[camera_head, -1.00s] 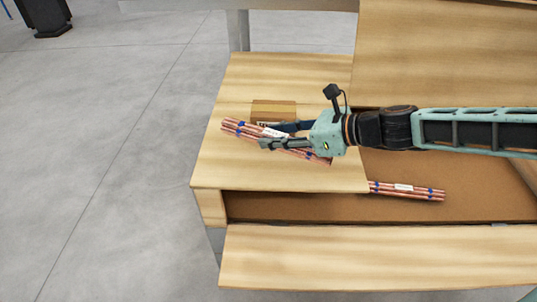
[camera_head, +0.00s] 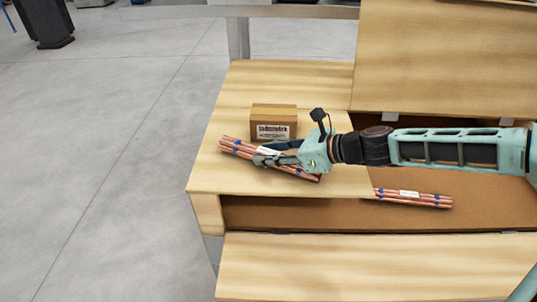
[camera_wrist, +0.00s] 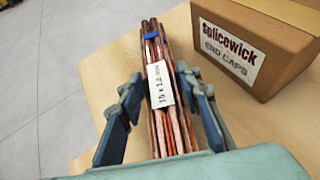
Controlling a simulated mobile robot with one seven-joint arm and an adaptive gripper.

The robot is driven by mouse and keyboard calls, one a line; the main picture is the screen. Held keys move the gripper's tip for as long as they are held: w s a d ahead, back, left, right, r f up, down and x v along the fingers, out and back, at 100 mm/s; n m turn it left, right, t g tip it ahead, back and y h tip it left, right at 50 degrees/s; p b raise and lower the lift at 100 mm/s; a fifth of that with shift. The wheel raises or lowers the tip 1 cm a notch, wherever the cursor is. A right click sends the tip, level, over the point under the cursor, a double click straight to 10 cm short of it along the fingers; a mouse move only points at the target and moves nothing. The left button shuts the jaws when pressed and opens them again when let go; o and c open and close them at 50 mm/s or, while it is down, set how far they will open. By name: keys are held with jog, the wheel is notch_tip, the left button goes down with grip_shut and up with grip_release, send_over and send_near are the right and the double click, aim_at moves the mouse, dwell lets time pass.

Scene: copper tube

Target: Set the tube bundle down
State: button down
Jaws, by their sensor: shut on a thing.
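A bundle of copper tubes (camera_head: 233,146) with blue bands and a white label is at the left part of the wooden top, in front of a cardboard box. My gripper (camera_head: 270,154) is shut on this tube bundle near its label. In the wrist view the bundle (camera_wrist: 156,60) runs between the two fingers of my gripper (camera_wrist: 163,93), its label facing the camera. The bundle appears at or very near the wooden surface (camera_head: 222,178); I cannot tell whether it touches. Its near end is partly hidden by my gripper.
The cardboard box (camera_head: 274,123), labelled end caps, stands just behind the bundle; it also shows in the wrist view (camera_wrist: 255,48). A second tube bundle (camera_head: 425,200) lies in the brown-floored recess (camera_head: 330,214). Bare wood lies in front of the held bundle.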

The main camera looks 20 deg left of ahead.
jog(key=c, duration=1.8)
grip_release()
jog(key=shift+f, duration=0.15)
jog(key=o, duration=0.4)
